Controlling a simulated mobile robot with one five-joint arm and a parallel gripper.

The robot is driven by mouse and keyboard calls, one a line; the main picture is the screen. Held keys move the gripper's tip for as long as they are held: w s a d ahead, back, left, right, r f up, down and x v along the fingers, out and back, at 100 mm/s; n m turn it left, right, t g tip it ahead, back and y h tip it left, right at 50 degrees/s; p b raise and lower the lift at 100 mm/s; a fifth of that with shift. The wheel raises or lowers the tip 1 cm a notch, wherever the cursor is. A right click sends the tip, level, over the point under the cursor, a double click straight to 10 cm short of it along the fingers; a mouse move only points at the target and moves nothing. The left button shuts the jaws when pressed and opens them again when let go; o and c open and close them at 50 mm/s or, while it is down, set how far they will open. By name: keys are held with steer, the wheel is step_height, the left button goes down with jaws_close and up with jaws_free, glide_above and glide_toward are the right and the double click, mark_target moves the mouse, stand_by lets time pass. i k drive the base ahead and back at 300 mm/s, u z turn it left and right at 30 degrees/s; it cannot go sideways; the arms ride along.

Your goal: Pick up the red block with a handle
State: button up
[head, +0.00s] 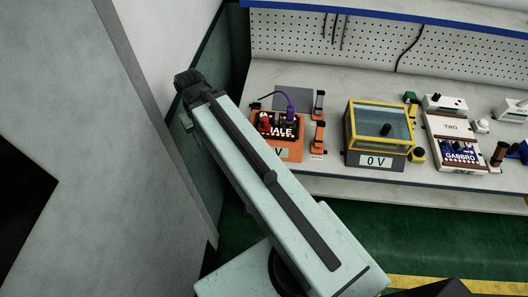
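A small red block (265,124) is on the left part of an orange device on the bench. It is small in this view, and I cannot clearly make out its handle. My arm reaches from the lower right up to the upper left, in front of the orange device's left side. The arm's far visible end is a dark ribbed joint, left of the red block. My gripper does not show; it is hidden behind the arm or out of frame.
The orange device (289,153) has a purple cable, with orange-and-black clips to its right. A yellow-framed clear box (377,103) marked 0 V and a white GABBRO box (451,127) stand further right. A grey wall (120,60) is close on the left.

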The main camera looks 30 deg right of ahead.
mark_target(264, 127)
steer(key=u, duration=0.1)
steer(key=k, duration=1.7)
steer(key=z, duration=0.5)
steer(key=i, duration=1.7)
steer(key=u, duration=0.05)
